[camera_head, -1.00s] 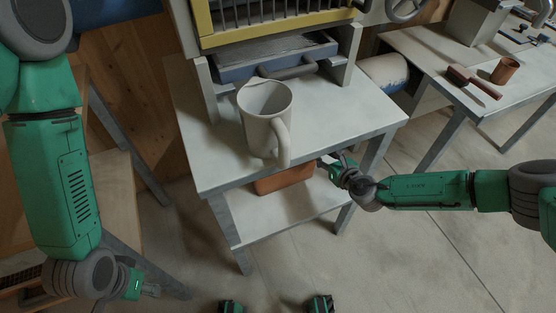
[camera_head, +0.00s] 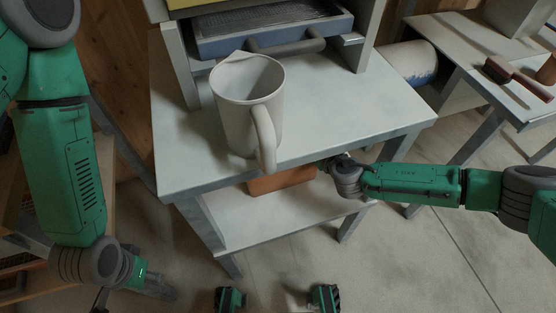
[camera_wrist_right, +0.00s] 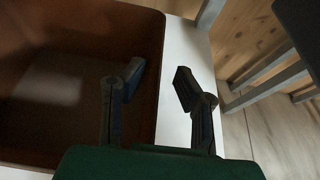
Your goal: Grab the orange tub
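The orange tub (camera_head: 282,180) sits on the lower shelf of the white table. In the head view the tabletop edge hides most of it. In the right wrist view the open tub (camera_wrist_right: 60,85) fills the left side, and its inside looks empty. My right gripper (camera_wrist_right: 157,80) is open there, one finger over the tub's inside and the other outside its near wall. I cannot tell whether either finger touches the wall. In the head view the right fingertips are hidden by the table edge. My left gripper (camera_head: 152,284) hangs low at the left, away from the tub; its fingers are unclear.
A large pale jug (camera_head: 248,105) stands on the white tabletop (camera_head: 350,110) above the tub. A blue drawer (camera_head: 270,32) with a handle is behind it. The lower shelf (camera_head: 245,222) is bare in front of the tub.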

